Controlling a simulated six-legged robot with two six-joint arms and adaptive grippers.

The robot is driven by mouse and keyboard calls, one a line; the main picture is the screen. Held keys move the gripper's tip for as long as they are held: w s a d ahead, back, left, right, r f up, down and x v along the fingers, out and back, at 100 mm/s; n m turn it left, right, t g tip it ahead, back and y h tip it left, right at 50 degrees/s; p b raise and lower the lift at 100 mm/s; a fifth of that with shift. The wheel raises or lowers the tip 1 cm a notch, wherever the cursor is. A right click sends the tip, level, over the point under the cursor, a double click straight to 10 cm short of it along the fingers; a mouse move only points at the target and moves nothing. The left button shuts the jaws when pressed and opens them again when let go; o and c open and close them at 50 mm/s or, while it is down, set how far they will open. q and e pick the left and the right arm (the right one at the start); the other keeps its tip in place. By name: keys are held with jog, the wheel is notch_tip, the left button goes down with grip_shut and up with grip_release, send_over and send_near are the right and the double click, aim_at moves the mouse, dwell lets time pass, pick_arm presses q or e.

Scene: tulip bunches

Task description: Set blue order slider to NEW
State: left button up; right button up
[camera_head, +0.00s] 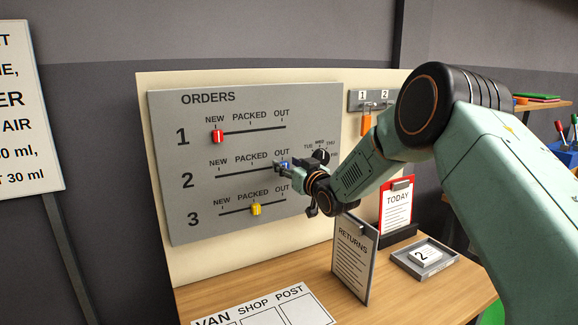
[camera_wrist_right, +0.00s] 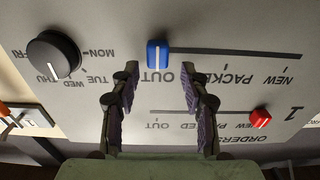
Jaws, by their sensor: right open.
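The blue slider (camera_head: 284,165) sits at the OUT end of row 2 on the grey ORDERS board (camera_head: 240,95). In the right wrist view, which shows the board upside down, the blue slider (camera_wrist_right: 158,54) is by the word OUT, with the NEW end of its track at the right. My right gripper (camera_head: 284,170) is open at the board, partly covering the blue slider. In the wrist view its fingertips (camera_wrist_right: 160,72) are spread to either side of the slider's line, with a gap on each side. My left gripper is not in view.
A red slider (camera_head: 218,136) is at NEW in row 1, and a yellow slider (camera_head: 255,209) is near PACKED in row 3. A black day dial (camera_wrist_right: 53,56) is close to the gripper. A RETURNS sign (camera_head: 352,260) stands on the wooden table below.

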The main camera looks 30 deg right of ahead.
jog(key=shift+w+d+f, duration=0.2)
jog(key=shift+w+f, duration=0.3)
jog(key=shift+c, duration=1)
jog(key=shift+w+f, duration=0.1)
jog(key=shift+c, duration=0.8)
jog(key=shift+s+a+r, duration=0.1)
jog(key=shift+s+r, duration=0.3)
jog(key=c, duration=0.5)
grip_shut()
